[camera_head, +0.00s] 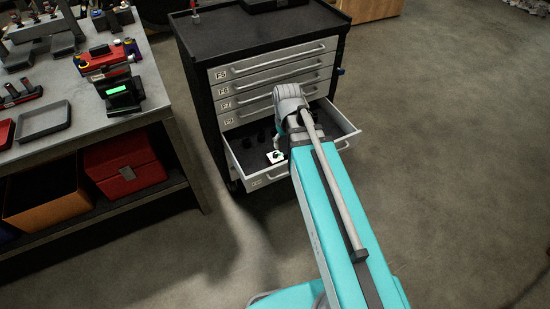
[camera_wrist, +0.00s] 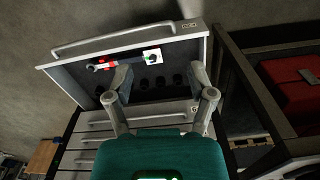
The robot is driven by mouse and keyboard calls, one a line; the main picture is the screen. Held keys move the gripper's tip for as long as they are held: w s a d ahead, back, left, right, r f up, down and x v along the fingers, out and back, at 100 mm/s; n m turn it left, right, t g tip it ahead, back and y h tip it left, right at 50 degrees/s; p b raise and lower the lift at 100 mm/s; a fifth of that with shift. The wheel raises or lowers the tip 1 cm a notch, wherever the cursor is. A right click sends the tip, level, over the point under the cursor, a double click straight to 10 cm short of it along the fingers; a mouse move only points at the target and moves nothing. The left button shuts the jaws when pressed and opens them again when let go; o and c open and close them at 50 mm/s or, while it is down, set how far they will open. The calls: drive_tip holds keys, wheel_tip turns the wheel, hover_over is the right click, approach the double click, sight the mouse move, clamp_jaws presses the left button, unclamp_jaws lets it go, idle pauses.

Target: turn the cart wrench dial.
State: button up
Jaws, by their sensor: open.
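The dial appears beyond and between the fingertips, apparently not touched. In the head view my arm hides part of the drawer and most of the gripper.
The dark cart (camera_head: 265,30) has several closed drawers with long bar handles above the open one. A workbench (camera_head: 170,125) with tools stands to the left, with red and orange boxes on its lower shelf. The floor to the right is clear.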

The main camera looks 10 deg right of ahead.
sight(275, 154)
drive_tip(key=w+d+f+n+b, duration=0.1)
drive_tip(key=w+f+n+b, duration=0.4)
drive_tip(key=w+f+b, duration=1.1)
drive_tip(key=w+f, duration=0.1)
drive_tip(key=w, duration=0.4)
drive_tip(key=shift+f, duration=0.25)
drive_tip(key=shift+f, duration=0.15)
wheel_tip(275, 154, down, 14)
drive_tip(key=b, duration=1.4)
drive_tip(key=shift+d+r, duration=0.1)
drive_tip(key=shift+r, duration=0.15)
clamp_jaws()
